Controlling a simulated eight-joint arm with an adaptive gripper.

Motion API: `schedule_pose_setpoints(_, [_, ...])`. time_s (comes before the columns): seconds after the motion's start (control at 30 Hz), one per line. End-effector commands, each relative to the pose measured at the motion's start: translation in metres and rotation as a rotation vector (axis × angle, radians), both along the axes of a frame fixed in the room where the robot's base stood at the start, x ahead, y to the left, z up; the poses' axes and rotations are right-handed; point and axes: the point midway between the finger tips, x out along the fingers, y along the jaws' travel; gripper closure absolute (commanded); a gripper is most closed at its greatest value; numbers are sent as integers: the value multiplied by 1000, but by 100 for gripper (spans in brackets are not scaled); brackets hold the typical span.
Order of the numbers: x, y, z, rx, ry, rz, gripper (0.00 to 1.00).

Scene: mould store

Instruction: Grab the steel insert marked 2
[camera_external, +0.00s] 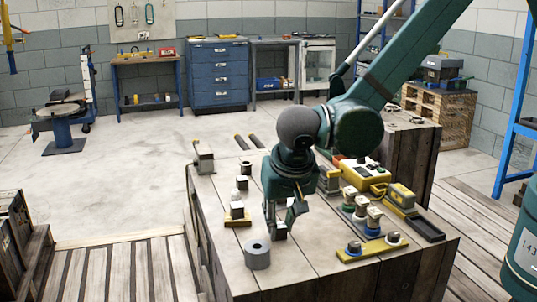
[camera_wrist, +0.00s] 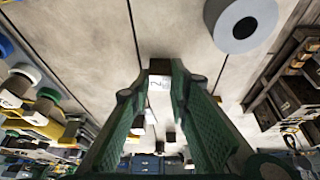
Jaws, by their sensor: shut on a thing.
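My gripper (camera_external: 281,222) is low over the wooden bench top (camera_external: 312,262), fingers pointing down. It is shut on a small steel insert (camera_external: 279,231). In the wrist view the green fingers (camera_wrist: 160,84) close on this insert (camera_wrist: 159,83), and its pale face carries a dark mark that looks like a 2. The fingers hide part of its sides. I cannot tell whether it touches the bench or is just clear of it.
A grey ring-shaped cylinder (camera_external: 257,256) stands close in front of the gripper, also in the wrist view (camera_wrist: 241,22). To the right are a yellow plate (camera_external: 371,249) with round parts, several capped pieces (camera_external: 361,206) and a yellow box (camera_external: 363,172). Bare bench lies front right.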

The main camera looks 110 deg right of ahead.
Motion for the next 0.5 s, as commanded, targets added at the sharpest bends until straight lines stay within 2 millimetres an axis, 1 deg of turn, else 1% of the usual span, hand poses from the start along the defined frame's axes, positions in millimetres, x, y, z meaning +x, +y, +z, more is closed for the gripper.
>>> schedule_pose_setpoints(0.27, [0, 0, 3, 0, 0, 0, 97])
schedule_pose_setpoints(0.37, [0, 0, 8, 0, 0, 0, 97])
schedule_pose_setpoints(0.5, [0, 0, 22, 0, 0, 0, 97])
